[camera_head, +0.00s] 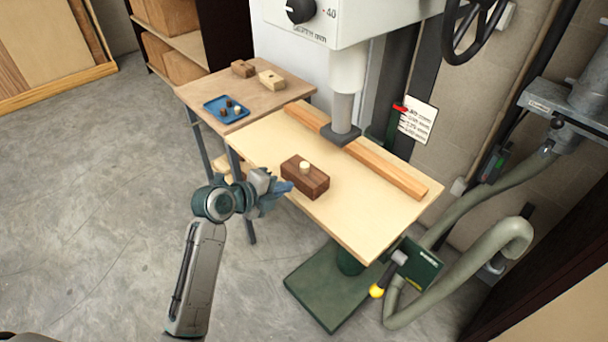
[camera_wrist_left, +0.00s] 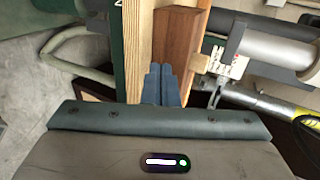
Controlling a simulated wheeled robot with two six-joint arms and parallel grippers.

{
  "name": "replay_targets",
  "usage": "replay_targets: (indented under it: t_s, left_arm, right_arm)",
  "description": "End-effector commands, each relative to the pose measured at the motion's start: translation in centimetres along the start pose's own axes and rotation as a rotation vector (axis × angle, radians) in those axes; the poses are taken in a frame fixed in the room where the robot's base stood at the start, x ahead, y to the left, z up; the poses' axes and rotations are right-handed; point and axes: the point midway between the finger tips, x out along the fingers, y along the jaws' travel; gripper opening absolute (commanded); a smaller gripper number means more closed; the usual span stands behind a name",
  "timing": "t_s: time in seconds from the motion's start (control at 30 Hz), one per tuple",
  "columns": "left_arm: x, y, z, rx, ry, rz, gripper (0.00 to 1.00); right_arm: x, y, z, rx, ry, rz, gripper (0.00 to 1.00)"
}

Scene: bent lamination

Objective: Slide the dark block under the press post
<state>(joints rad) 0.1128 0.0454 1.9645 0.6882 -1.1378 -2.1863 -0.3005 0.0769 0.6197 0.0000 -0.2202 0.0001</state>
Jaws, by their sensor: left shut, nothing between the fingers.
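The dark brown block (camera_head: 308,178) lies on the pale press table (camera_head: 375,222), left of and nearer than the press post. A short light peg (camera_head: 304,167) stands on its top. The press post (camera_head: 343,108) is a grey cylinder hanging down, with a dark square foot (camera_head: 341,134) at its lower end. My left gripper (camera_head: 287,187) is shut and empty, its blue fingertips at the near left end of the block. In the left wrist view the shut fingers (camera_wrist_left: 163,86) point at the block (camera_wrist_left: 174,40); I cannot tell if they touch. My right gripper is not in view.
A long wooden fence (camera_head: 385,174) crosses the table behind the block. A side table at the back left holds a blue tray (camera_head: 214,109) with small pieces and two blocks. A lever with a yellow knob (camera_head: 376,291) sits below the table's right corner. The table's front right is clear.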

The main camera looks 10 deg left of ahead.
Motion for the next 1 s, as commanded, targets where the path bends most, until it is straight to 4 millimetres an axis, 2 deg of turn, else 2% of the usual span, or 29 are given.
replay_targets:
  t_s: [0.53, 1.0]
  left_arm:
    - [0.1, 0.0, 0.0, 0.000, 0.000, 0.000, 0.00]
    - [1.5, -0.7, 0.0, 0.000, -0.001, -0.001, 0.00]
  right_arm:
    - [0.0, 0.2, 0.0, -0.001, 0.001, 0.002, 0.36]
    - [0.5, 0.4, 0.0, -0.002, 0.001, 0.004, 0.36]
